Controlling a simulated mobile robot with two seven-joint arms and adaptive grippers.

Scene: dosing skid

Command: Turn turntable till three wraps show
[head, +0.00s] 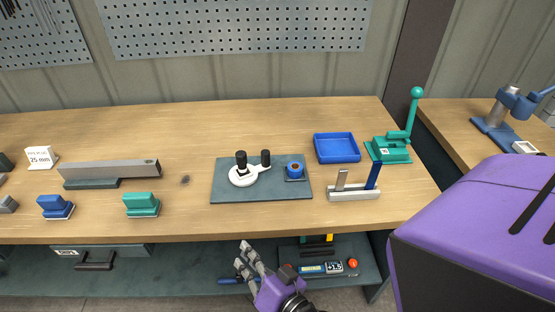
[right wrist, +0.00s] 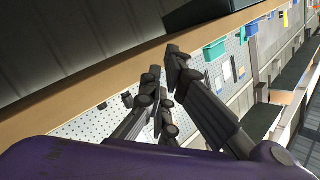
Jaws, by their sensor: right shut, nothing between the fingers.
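A white round turntable (head: 243,175) with a black post and a short white arm ending in a black knob (head: 265,158) sits on a dark grey mat (head: 232,194). A blue ring-shaped piece (head: 295,168) with a dark centre sits on a small dark base at the mat's right. No wraps can be made out at this size. My right gripper (head: 240,254) is below the bench's front edge in the head view, shut and empty, apart from the turntable. Its fingers also show in the right wrist view (right wrist: 164,62). My left gripper is not in view.
A blue tray (head: 337,148), a green lever press (head: 390,150) and a white stand (head: 354,193) with upright pieces are right of the mat. A long grey bar (head: 110,170) and green (head: 142,202) and blue blocks (head: 55,205) lie left. The bench before the mat is clear.

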